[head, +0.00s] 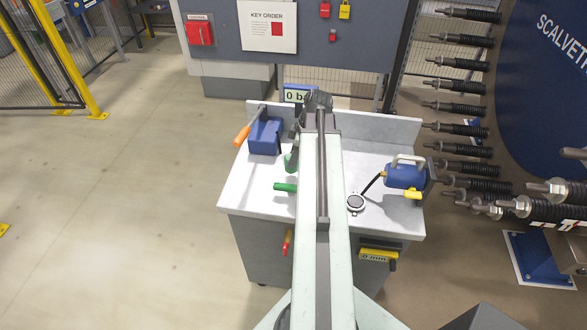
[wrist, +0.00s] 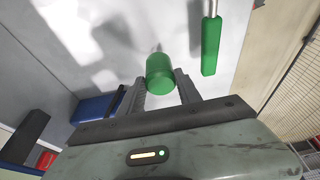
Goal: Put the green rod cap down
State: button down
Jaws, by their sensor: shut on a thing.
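The green rod cap (wrist: 160,75) is a short green cylinder between the two fingers of my gripper (wrist: 160,88) in the wrist view. My gripper is shut on it. A pale bench surface lies beyond the cap; I cannot tell whether the cap touches it. In the head view the cap (head: 289,162) shows as a small green patch below my gripper (head: 293,140), partly hidden by my arm. The grey-white bench top (head: 245,190) lies under it.
A green handle (head: 285,187) with a metal shaft lies near the cap; it also shows in the wrist view (wrist: 211,45). A blue pump with an orange handle (head: 265,136) stands left. The bench's front-left corner is clear.

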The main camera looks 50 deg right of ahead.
notch_tip(320, 180, down, 4)
jog(key=b, duration=0.3)
jog(key=shift+r, duration=0.4)
jog(key=shift+f, duration=0.15)
jog(key=c, duration=0.8)
grip_release()
jog(key=shift+c, duration=0.2)
jog(key=p+v, duration=1.2)
jog(key=shift+s, duration=0.1)
